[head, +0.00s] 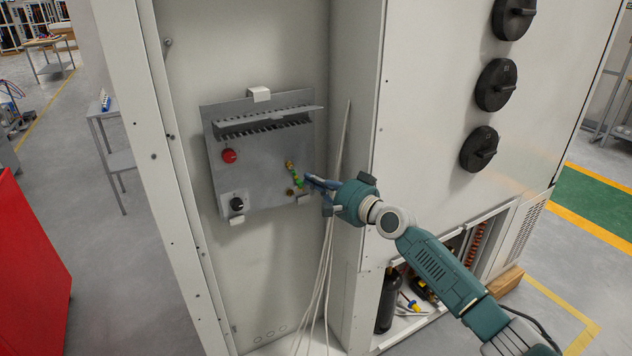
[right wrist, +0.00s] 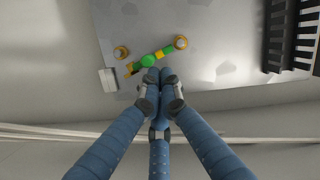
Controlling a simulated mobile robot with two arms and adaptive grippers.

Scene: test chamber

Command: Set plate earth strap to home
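The earth strap (head: 295,174) is a short green and yellow piece on the grey plate (head: 262,188). It also shows in the right wrist view (right wrist: 162,55), running from a brass stud (right wrist: 181,42) to a loose-looking end beside a second brass stud (right wrist: 121,52). That end appears apart from the second stud. My right gripper (head: 308,180) is at the strap's lower part. In the right wrist view its fingertips (right wrist: 160,75) are close together at the green section and appear shut on it; the contact is partly hidden. My left gripper is not in view.
The plate also carries a red button (head: 229,156), a black knob (head: 237,204) and a slotted duct (head: 265,121). Pale cables (head: 325,270) hang right of the plate. The cabinet's side wall (head: 358,150) stands close beside my right arm.

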